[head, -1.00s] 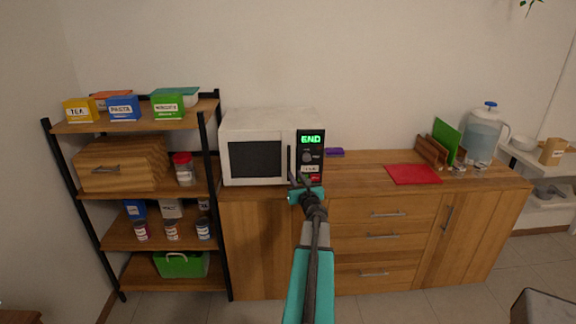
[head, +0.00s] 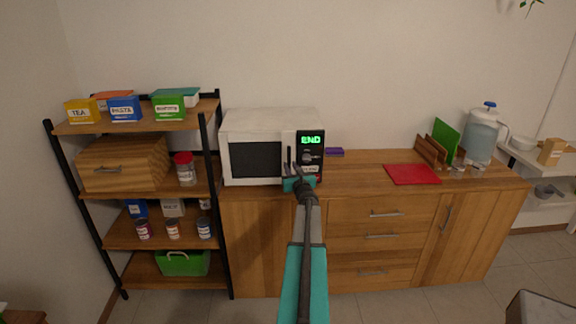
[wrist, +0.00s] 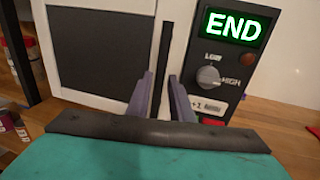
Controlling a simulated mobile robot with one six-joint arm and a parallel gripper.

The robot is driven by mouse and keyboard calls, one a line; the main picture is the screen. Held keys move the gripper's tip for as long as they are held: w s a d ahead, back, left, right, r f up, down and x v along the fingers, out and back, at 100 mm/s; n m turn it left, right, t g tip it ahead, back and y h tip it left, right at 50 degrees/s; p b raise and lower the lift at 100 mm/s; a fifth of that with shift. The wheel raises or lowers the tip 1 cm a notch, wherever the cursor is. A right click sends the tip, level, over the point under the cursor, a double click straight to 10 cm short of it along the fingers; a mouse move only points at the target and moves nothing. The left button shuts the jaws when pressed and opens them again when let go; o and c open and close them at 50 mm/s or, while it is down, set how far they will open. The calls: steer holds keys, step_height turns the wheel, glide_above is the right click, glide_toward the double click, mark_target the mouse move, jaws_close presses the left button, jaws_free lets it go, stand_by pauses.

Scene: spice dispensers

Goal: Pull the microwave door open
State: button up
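The white microwave (head: 265,120) stands on the wooden counter, its dark-windowed door (head: 255,159) shut. It also shows in the wrist view, with its door window (wrist: 100,48) at left. The dark vertical door handle (wrist: 163,55) is at the door's right edge. My gripper (wrist: 162,80) is open, with one purple-grey finger on each side of the handle's lower part. Small gaps seem to show between fingers and handle. In the head view my gripper (head: 295,168) is in front of the handle and partly hides it.
The control panel (wrist: 228,60) right of the handle reads END. A shelf rack (head: 206,150) with boxes and jars stands close at the microwave's left. A red mat (head: 412,174) and a water dispenser (head: 482,135) are on the counter at right.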

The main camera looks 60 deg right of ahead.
steer(key=shift+p+x, duration=0.3)
steer(key=shift+x, duration=1.05)
jaws_close()
steer(key=shift+a, duration=0.2)
steer(key=shift+s+d+f+b, duration=0.1)
steer(key=shift+s+d+b, duration=0.1)
steer(key=shift+b, duration=0.15)
